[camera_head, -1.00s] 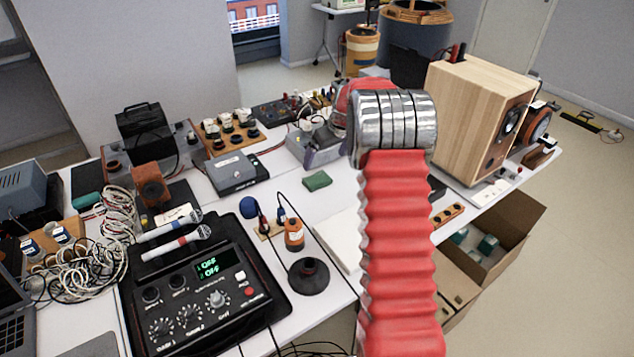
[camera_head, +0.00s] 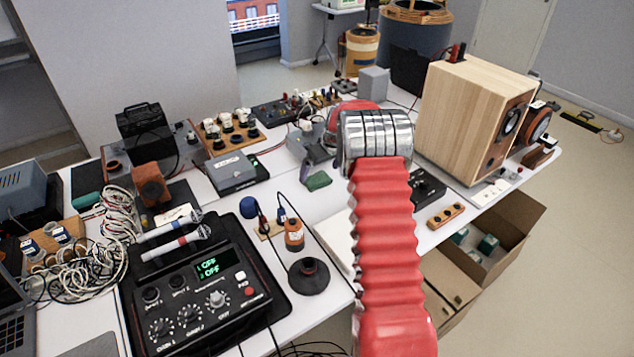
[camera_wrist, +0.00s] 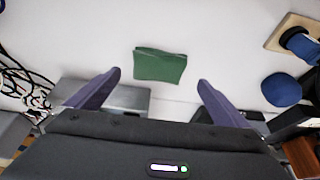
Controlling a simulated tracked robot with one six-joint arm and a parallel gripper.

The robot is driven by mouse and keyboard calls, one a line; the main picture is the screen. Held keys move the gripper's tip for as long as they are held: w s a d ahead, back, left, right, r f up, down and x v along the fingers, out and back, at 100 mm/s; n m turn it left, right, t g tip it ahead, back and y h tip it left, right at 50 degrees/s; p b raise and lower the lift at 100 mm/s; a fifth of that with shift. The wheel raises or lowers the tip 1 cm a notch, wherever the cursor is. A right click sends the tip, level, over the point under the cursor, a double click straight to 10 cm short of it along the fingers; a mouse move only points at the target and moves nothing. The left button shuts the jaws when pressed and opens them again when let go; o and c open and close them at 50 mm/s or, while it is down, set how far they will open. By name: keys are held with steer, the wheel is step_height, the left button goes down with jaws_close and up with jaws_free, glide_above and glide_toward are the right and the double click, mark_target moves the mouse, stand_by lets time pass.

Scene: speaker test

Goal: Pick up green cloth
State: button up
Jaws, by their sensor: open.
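The green cloth (camera_head: 319,180) is a small folded piece lying flat on the white table, left of my arm in the head view. In the wrist view the cloth (camera_wrist: 160,66) lies ahead, roughly centred between my fingers. My gripper (camera_wrist: 158,78) is open and empty, its two purple fingers spread on either side of the cloth's width. The gap in height between fingers and cloth cannot be judged exactly.
A grey metal box (camera_head: 233,172) stands left of the cloth. A large wooden speaker (camera_head: 468,122) is at right.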

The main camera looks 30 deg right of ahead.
mark_target(317, 178)
steer(key=shift+x, duration=2.55)
steer(key=shift+d, duration=0.15)
steer(key=c, duration=1.2)
step_height(317, 178, up, 10)
